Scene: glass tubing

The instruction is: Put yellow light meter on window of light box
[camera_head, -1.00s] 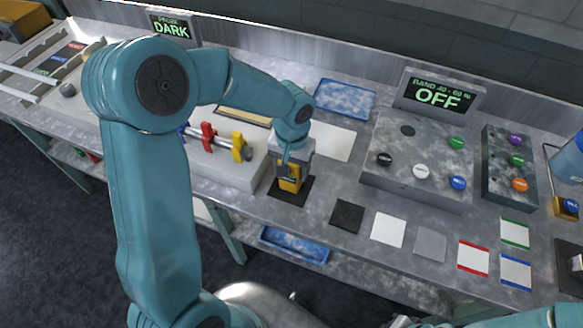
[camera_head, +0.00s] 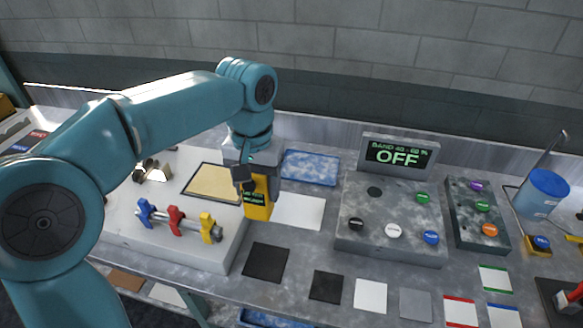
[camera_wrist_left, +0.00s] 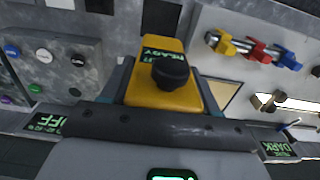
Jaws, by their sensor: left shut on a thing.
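My left gripper (camera_head: 252,180) is shut on the yellow light meter (camera_head: 258,205), which it holds upright above the bench. In the left wrist view the meter (camera_wrist_left: 160,88) shows a black knob and a green display reading READY. The grey box (camera_head: 345,235) to the right has black, white, green and blue buttons and a dark round spot (camera_head: 374,192) on top that looks like its window. A display (camera_head: 398,156) behind it reads OFF. The meter is left of this box, apart from it. My right gripper is not in view.
A bare dark square pad (camera_head: 266,262) lies on the bench below the meter. A white sheet (camera_head: 300,212) and blue tray (camera_head: 311,168) lie between meter and box. A pale block (camera_head: 170,248) with coloured clamps is at left. A second button box (camera_head: 468,195) stands right.

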